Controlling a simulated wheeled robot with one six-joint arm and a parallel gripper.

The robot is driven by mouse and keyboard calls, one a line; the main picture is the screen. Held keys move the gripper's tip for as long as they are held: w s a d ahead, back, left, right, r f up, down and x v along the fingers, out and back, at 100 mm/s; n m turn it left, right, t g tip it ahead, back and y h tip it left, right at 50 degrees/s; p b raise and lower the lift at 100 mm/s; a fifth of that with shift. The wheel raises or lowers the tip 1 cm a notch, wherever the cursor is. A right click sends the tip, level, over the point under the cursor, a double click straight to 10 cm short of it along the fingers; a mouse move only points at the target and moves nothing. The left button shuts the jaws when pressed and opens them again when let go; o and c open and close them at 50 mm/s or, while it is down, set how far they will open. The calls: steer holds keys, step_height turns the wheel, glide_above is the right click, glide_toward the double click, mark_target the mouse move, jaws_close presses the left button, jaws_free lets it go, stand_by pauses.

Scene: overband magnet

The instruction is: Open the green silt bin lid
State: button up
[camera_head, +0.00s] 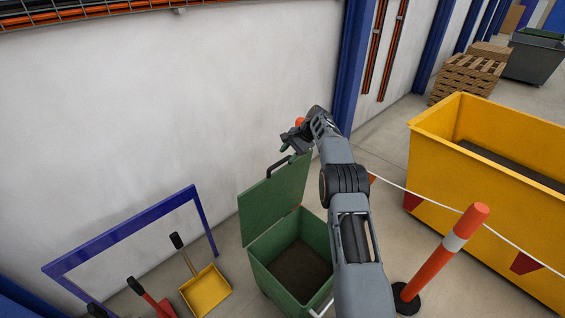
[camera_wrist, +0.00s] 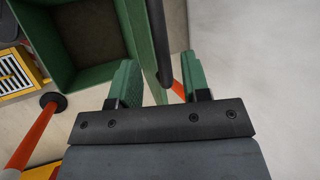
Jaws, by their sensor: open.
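The green silt bin (camera_head: 318,233) stands on the floor with dark silt inside. Its green lid (camera_head: 268,208) is raised, standing steeply at the wall side of the opening. The lid has a dark bar handle (camera_head: 279,167) near its top edge. My gripper (camera_head: 286,147) is just above the lid's upper edge, close to the handle. In the wrist view, my open gripper (camera_wrist: 160,84) has two green fingers spread apart. The lid's edge (camera_wrist: 145,50) and the black handle (camera_wrist: 160,40) appear between them. I cannot tell whether a finger touches the lid.
A blue rack (camera_head: 130,228) with a yellow dustpan (camera_head: 206,290) stands left of the bin. An orange post (camera_head: 449,251) with a white rope and a yellow skip (camera_head: 490,190) stand at right. The white wall (camera_head: 170,110) rises behind the lid.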

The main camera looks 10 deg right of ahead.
steer(key=p+v, duration=0.1)
steer(key=v, duration=0.7)
